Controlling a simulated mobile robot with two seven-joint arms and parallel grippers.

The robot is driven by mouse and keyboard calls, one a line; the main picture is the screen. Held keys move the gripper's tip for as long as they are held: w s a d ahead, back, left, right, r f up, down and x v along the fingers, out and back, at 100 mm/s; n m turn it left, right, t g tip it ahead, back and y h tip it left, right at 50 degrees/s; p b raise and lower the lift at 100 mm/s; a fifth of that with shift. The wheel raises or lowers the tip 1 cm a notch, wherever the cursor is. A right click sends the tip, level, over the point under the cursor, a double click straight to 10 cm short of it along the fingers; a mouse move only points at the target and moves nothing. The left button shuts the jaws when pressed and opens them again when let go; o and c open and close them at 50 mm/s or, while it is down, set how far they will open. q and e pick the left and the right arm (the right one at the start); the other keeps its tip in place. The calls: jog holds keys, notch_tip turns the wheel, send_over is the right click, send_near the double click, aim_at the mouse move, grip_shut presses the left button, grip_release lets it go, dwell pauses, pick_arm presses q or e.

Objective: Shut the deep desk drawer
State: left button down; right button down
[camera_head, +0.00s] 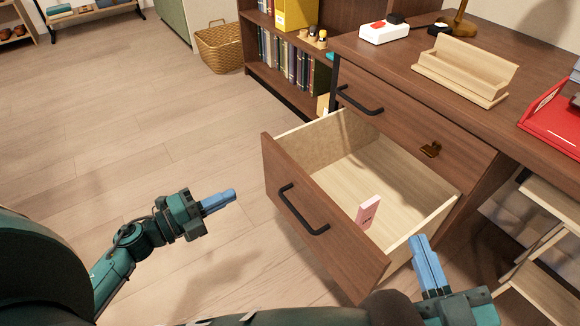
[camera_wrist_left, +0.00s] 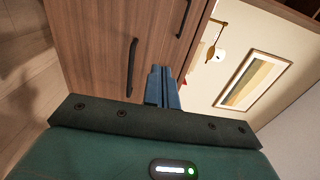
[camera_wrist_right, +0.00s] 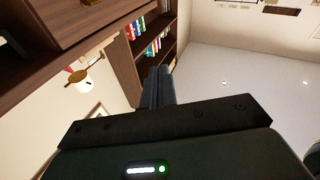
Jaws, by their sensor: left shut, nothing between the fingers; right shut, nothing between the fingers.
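The deep desk drawer (camera_head: 290,226) is pulled well out of the desk, its brown front with a black bar handle (camera_head: 303,209) facing me. A small pink box (camera_head: 368,212) stands inside it near the front. My left gripper (camera_head: 218,201) is shut and empty, left of the drawer front and apart from it. In the left wrist view its blue fingers (camera_wrist_left: 163,88) show beside the brown drawer front and a black handle (camera_wrist_left: 132,68). My right gripper (camera_head: 427,262) is shut and empty, close to the right front corner of the drawer; I cannot tell whether it touches.
A shut upper drawer (camera_head: 410,120) sits above the open one. The desktop holds a wooden tray (camera_head: 462,72), a red tray (camera_head: 555,118) and a white device (camera_head: 384,32). A bookshelf (camera_head: 262,75) and wicker basket (camera_head: 219,48) stand behind. The floor at left is clear; shelves (camera_head: 540,265) stand at right.

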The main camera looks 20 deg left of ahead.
aim_at(289, 167)
pick_arm(q)
jog(key=b+x, duration=0.2)
jog(key=x, duration=1.1)
jog(key=shift+w+d+b, duration=0.25)
jog(key=shift+w+b, duration=0.05)
pick_arm(e)
jog(key=shift+a+m, duration=0.25)
jog(key=shift+m, duration=0.05)
pick_arm(q)
jog(key=shift+w, duration=0.1)
pick_arm(e)
jog(key=shift+y, duration=0.3)
